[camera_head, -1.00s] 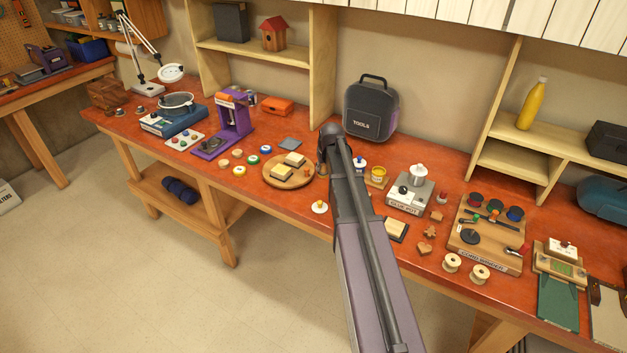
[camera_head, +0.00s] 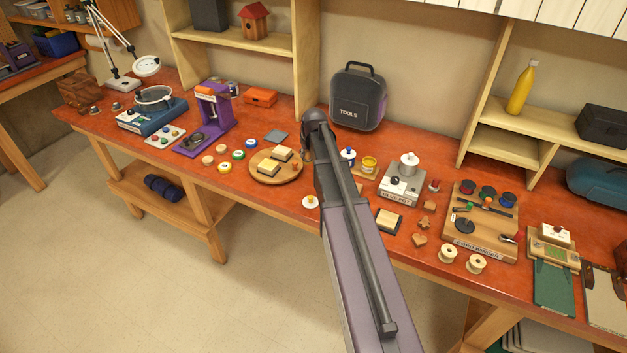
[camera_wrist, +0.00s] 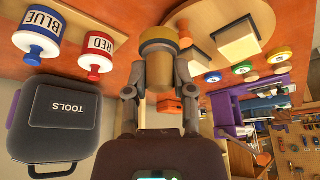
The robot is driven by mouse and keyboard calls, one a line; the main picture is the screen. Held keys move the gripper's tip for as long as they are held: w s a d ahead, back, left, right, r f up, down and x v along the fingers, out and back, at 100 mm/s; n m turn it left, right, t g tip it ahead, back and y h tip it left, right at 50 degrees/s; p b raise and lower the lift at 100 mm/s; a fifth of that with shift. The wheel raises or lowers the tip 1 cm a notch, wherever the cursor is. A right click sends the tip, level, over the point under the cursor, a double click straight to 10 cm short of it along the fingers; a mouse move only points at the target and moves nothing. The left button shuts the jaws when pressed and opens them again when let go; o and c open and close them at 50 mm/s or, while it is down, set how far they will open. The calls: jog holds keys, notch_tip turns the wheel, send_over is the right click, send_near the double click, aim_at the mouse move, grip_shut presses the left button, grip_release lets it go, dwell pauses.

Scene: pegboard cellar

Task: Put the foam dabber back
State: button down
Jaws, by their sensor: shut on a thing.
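In the wrist view my gripper (camera_wrist: 158,82) is shut on a short round thing with a tan end and a browner body, which I take to be the foam dabber (camera_wrist: 160,58). One finger lies on each side of it. In the head view my arm hides the grip and almost all of the held thing. An open yellow pot (camera_head: 369,165) stands just right of my arm. A white disc with a yellow knob (camera_head: 310,202) lies left of the arm. In the wrist view the blue pot (camera_wrist: 38,35) and red pot (camera_wrist: 97,52) appear upside down.
A round board (camera_head: 267,176) with pale blocks is left of my arm. The tools case (camera_head: 357,98) stands behind. The glue pot station (camera_head: 402,185) and cord winder board (camera_head: 482,225) are to the right. Small loose pieces crowd the bench (camera_head: 235,190).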

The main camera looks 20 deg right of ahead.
jog(key=s+a+f+b, duration=0.1)
jog(key=s+a, duration=0.1)
jog(key=s, duration=0.2)
jog(key=s+a+f+b, duration=0.1)
jog(key=s, duration=0.4)
jog(key=s+a+f+b, duration=0.2)
jog(key=s, duration=0.2)
jog(key=shift+s+a+f, duration=0.1)
jog(key=shift+s+a, duration=0.2)
jog(key=shift+s, duration=0.1)
jog(key=w+d, duration=0.2)
jog(key=w, duration=0.2)
jog(key=w+d+f, duration=0.1)
jog(key=w+d, duration=0.2)
jog(key=w, duration=0.1)
jog(key=w+d+b, duration=0.1)
jog(key=w+d, duration=0.1)
jog(key=w, duration=0.2)
jog(key=shift+w+d+f, duration=0.15)
jog(key=shift+w+d, duration=0.1)
jog(key=shift+w, duration=0.1)
jog(key=shift+w, duration=0.15)
jog(key=shift+w+d, duration=0.15)
jog(key=shift+w, duration=0.05)
jog(key=shift+w+d+f+b, duration=0.2)
jog(key=shift+w+f+b, duration=0.05)
jog(key=shift+f+b, duration=1.6)
jog(key=shift+b, duration=0.1)
jog(key=shift+f, duration=0.2)
